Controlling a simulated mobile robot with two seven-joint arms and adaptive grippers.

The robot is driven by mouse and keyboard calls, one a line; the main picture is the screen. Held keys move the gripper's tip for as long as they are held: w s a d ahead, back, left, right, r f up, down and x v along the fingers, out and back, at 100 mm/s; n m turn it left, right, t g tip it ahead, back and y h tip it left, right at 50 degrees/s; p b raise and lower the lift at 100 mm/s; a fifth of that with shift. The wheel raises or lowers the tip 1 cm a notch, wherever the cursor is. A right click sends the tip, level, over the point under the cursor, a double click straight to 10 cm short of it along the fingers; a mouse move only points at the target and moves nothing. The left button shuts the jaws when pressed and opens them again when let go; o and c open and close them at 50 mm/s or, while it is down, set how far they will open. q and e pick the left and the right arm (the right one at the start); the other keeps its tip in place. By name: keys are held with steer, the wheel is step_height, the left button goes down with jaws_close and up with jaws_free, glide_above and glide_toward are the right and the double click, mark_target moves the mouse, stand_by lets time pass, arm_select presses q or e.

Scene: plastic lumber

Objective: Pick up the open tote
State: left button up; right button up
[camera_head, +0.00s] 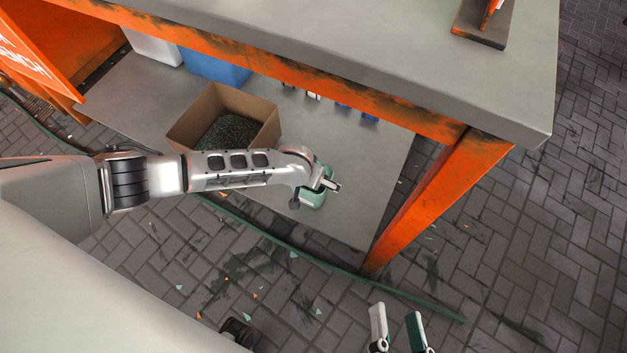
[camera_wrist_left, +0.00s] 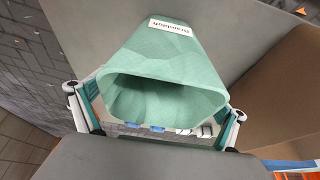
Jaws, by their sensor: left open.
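The open tote is a mint-green container with a white label. In the head view only part of the tote (camera_head: 313,199) shows on the lower shelf, behind my left gripper (camera_head: 318,188). In the left wrist view the tote (camera_wrist_left: 150,62) fills the middle, its open mouth facing the camera side. The fingers of my left gripper (camera_wrist_left: 157,103) stand on either side of the tote's rim, spread apart. I cannot tell whether they touch it. My right gripper (camera_head: 397,330) is open and empty over the floor at the bottom of the head view.
A cardboard box (camera_head: 272,138) with dark granules stands on the shelf (camera_head: 375,195), left of the tote. A blue bin (camera_head: 215,68) and a white bin (camera_head: 152,48) stand farther back. The orange table leg (camera_head: 430,205) and the grey tabletop (camera_head: 400,45) bound the space.

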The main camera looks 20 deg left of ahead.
arm_select(q)
steer(key=shift+w+f, duration=0.15)
steer(key=shift+w, duration=0.1)
steer(key=shift+f, duration=0.3)
stand_by(0.5)
steer(key=shift+c, duration=0.5)
steer(key=c, duration=1.1)
